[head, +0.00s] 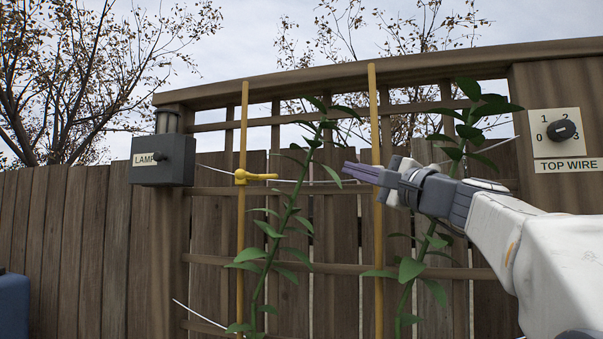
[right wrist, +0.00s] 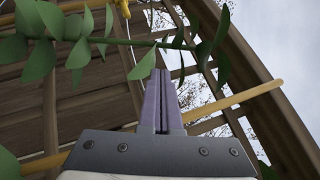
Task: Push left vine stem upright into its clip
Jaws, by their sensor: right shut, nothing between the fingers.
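The left vine stem (head: 288,215) is green and leafy, and leans to the right away from the left yellow stake (head: 243,120). Its yellow clip (head: 256,177) sits on that stake, with its arm pointing right toward the stem; the stem stands apart from it. My right gripper (head: 352,171) is shut and empty, its purple fingers pointing left, to the right of the stem. In the right wrist view the stem (right wrist: 140,42) crosses just beyond the shut fingertips (right wrist: 160,75); I cannot tell whether they touch. My left gripper is not in view.
The right yellow stake (head: 373,100) stands beside my right gripper, with a second vine (head: 464,130) behind my arm. A white wire (head: 320,182) runs across the wooden trellis. A lamp box (head: 163,159) is at left, a TOP WIRE dial panel (head: 562,138) at right.

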